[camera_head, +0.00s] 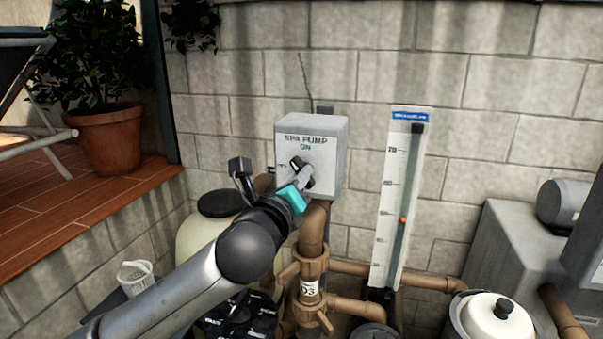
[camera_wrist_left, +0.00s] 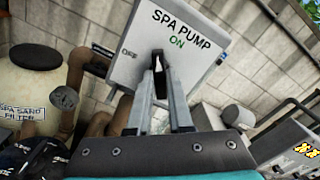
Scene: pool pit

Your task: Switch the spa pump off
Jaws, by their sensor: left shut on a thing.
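The spa pump switch box (camera_head: 327,143) is a grey box on the block wall, lettered "SPA PUMP" and "ON". Its black rotary knob (camera_head: 301,172) sits on the front face, below the "ON" mark. In the left wrist view the box (camera_wrist_left: 197,24) fills the upper middle, with an "OFF" mark to the left of the knob (camera_wrist_left: 158,62). The knob has a white pointer line and stands near upright there, toward "ON". My left gripper (camera_head: 300,180) is at the box front, its two fingers (camera_wrist_left: 157,85) shut on the knob. My right gripper is not in view.
Brown pipes (camera_head: 313,235) with a valve run below the box. A white flow gauge (camera_head: 401,180) stands to its right. A white-lidded pot (camera_head: 497,318) and grey pump housing are at lower right. A potted plant (camera_head: 108,138) stands on the raised deck at left.

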